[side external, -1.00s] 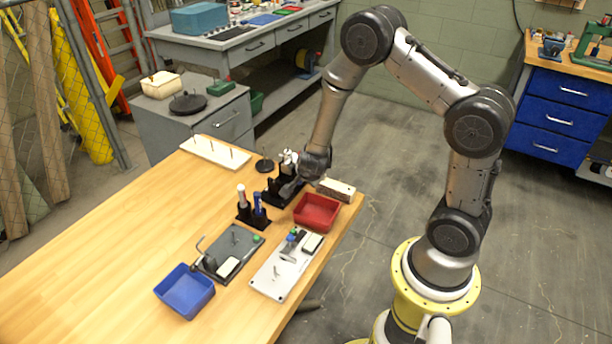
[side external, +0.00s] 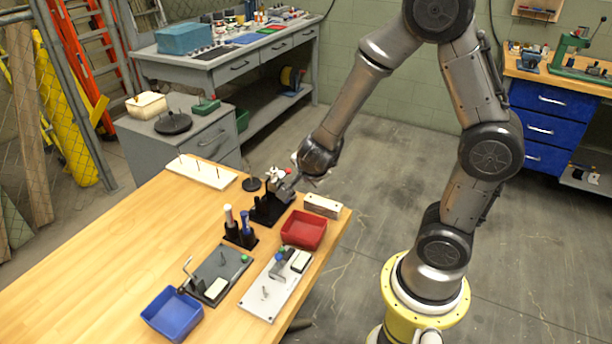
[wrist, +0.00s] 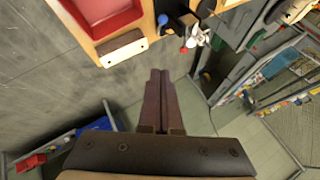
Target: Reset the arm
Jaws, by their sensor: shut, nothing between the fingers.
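My gripper (side external: 286,188) is shut and empty. In the side view it is in the air, close to the black tool stand (side external: 262,216) at the table's right end, with its fingers angled down to the left. In the wrist view the closed brown fingers (wrist: 160,74) point away from the camera, with grey floor behind them. The tool stand, with a white and red item (wrist: 196,38) on it, shows at the top of the wrist view, apart from the fingers. My fingers partly overlap that stand in the side view.
A red bin (side external: 293,241), a pale-topped block (side external: 321,208), a marker holder (side external: 241,241), two fixture boards and a blue bin (side external: 162,325) stand on the wooden table (side external: 120,240). A pegged white board (side external: 202,173) lies behind. Open floor lies right of the table.

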